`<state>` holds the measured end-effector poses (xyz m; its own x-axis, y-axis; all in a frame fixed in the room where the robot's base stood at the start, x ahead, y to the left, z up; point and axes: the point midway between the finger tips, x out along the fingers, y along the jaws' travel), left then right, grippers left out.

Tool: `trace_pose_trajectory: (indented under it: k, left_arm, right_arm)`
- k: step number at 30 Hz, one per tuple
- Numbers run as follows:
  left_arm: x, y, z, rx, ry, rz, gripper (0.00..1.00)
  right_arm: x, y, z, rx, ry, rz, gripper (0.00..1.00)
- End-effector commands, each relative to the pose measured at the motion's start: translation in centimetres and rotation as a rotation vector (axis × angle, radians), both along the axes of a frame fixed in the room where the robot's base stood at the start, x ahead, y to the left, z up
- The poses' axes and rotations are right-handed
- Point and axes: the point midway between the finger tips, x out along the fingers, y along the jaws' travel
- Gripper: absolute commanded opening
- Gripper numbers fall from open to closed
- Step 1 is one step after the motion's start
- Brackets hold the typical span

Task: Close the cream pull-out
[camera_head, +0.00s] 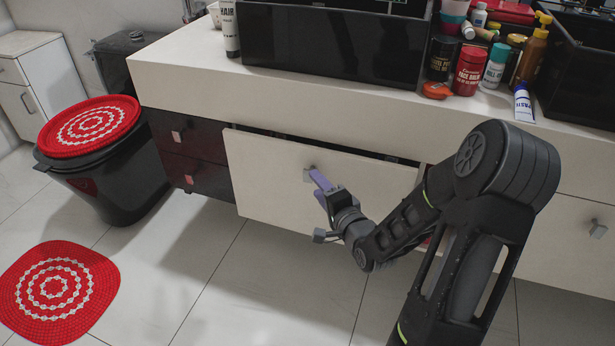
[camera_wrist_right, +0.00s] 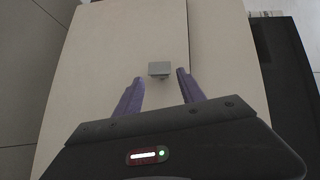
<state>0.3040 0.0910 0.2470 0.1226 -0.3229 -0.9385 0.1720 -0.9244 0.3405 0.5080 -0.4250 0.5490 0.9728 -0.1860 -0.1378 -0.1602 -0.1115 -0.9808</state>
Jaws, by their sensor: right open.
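The cream pull-out (camera_head: 267,174) is a wide drawer under the counter. It stands partly out, with a dark gap along its top edge. Its small grey handle (camera_head: 309,172) is near the middle of its front. My right gripper (camera_head: 318,180) is at the handle in the head view. In the right wrist view the handle (camera_wrist_right: 160,69) lies just ahead of and between the two purple fingertips (camera_wrist_right: 160,75), which are apart and hold nothing. Whether a finger touches the drawer front, I cannot tell. My left gripper is not in view.
Dark drawers (camera_head: 190,140) adjoin on the left. A black toilet with a red cover (camera_head: 90,125) stands further left, and a red round mat (camera_head: 55,288) lies on the tiled floor. Bottles and jars (camera_head: 468,70) crowd the white counter (camera_head: 190,65) above. My right arm covers the drawer's right part.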

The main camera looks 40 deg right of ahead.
Motion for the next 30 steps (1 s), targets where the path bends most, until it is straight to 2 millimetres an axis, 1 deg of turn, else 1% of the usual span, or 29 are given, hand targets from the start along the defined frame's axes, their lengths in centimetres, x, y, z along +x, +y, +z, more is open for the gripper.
trace_pose_trajectory:
  k: [1,6,9,12,15,22,23,30]
  left_arm:
    - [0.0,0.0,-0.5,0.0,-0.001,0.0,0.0]
    - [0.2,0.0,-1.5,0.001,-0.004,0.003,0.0]
    - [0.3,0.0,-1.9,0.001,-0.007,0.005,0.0]
    - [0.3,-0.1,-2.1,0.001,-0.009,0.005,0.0]
    - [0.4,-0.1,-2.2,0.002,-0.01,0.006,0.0]
    - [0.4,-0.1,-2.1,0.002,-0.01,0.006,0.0]
    - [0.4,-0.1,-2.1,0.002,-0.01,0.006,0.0]
    - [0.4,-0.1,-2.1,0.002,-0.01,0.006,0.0]
  right_arm:
    - [0.7,0.0,-0.3,0.0,-0.002,0.002,0.47]
    - [3.4,-0.5,-0.7,0.001,-0.003,0.002,0.47]
    - [4.7,-0.8,-0.9,0.001,-0.002,0.001,0.47]
    - [5.7,-1.0,-0.9,0.001,-0.001,0.002,0.47]
    - [6.1,-1.1,-0.9,0.0,-0.001,0.001,0.47]
    - [6.1,-1.1,-0.9,0.0,0.0,0.001,0.47]
    - [6.1,-1.1,-0.9,0.0,0.0,0.001,0.45]
    - [6.1,-1.1,-0.9,0.0,0.0,0.001,0.25]
